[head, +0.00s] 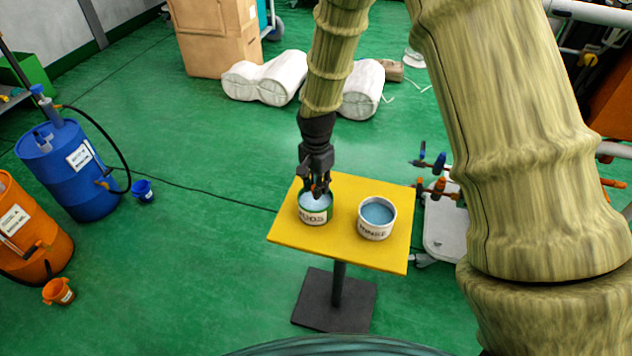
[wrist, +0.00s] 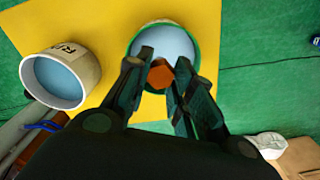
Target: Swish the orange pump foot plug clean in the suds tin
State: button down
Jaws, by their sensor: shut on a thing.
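The suds tin (head: 316,213) has a green band and stands at the left of the yellow table, with pale liquid inside. In the wrist view the suds tin (wrist: 165,27) is at the top centre. My gripper (head: 318,190) points down over the tin's mouth. In the wrist view my gripper (wrist: 161,72) is shut on the orange pump foot plug (wrist: 160,75), which shows between the fingertips against the pale liquid. I cannot tell whether the plug touches the liquid. In the head view the fingers hide the plug.
The rinse tin (head: 376,232), with blue liquid, stands right of the suds tin on the yellow table (head: 345,253). A blue drum (head: 62,180) and an orange drum (head: 25,235) stand at the left. A trolley (head: 445,230) is close to the table's right.

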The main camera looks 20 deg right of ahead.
jog(key=f, duration=0.1)
jog(key=w+f, duration=0.1)
jog(key=f, duration=0.1)
jog(key=shift+b, duration=0.35)
jog(key=shift+s+f, duration=0.3)
jog(key=shift+w+f+b, duration=0.1)
jog(key=shift+f+b, duration=0.45)
jog(key=shift+f, duration=0.6)
jog(key=shift+f, duration=0.1)
jog(key=shift+r, duration=1.15)
jog(key=shift+f, duration=0.15)
jog(key=shift+f, duration=1)
jog(key=shift+r, duration=0.15)
